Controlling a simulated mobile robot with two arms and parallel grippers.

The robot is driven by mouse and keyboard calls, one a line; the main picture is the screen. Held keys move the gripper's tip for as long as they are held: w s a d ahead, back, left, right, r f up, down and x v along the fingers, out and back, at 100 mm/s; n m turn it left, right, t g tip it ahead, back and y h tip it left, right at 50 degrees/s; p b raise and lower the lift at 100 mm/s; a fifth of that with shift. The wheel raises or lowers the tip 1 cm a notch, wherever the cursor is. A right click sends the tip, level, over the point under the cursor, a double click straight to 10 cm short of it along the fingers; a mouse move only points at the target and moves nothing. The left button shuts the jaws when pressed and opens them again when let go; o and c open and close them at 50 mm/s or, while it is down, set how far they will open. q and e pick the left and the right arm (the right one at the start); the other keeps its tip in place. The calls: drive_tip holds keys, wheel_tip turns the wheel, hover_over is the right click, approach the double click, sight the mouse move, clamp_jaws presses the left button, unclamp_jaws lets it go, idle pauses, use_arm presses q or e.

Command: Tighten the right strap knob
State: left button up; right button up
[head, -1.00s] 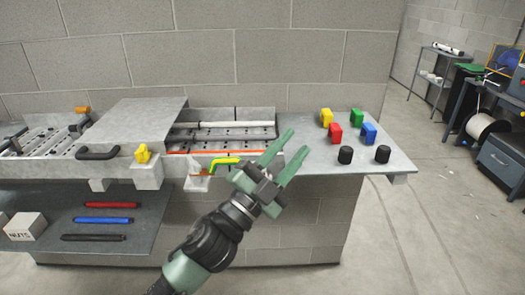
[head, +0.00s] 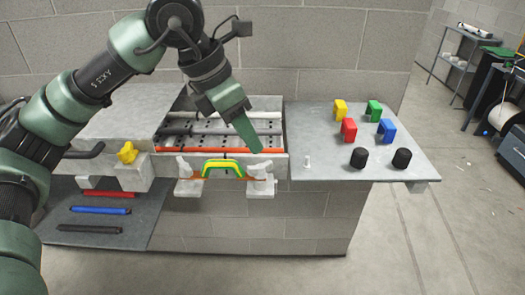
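The right strap knob (head: 259,170) is a pale wing-shaped knob on a small bracket at the front of the open tray, right of the green and yellow handle (head: 222,166). A matching left strap knob (head: 184,167) sits on the handle's other side. An orange strap (head: 203,151) runs along the tray's front. My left gripper (head: 250,144) points down from above, its fingertips just above and behind the right knob. Its fingers overlap in this view, so I cannot see a gap between them, nor whether they touch the knob. My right gripper is not in view.
Red, yellow, green and blue blocks (head: 348,129) and two black knobs (head: 401,158) stand on the right of the bench. A small white peg (head: 307,161) is near the tray. A yellow knob (head: 127,153) is left. Red, blue and black bars (head: 100,210) lie on the lower shelf.

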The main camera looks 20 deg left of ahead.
sight(262, 162)
use_arm(q)
drive_tip(key=p+x, duration=0.2)
drive_tip(key=x, duration=0.4)
drive_tip(key=shift+a+f, duration=0.1)
drive_tip(key=shift+a, duration=0.05)
drive_tip(key=shift+w+f, duration=0.1)
drive_tip(key=shift+f, duration=0.5)
clamp_jaws()
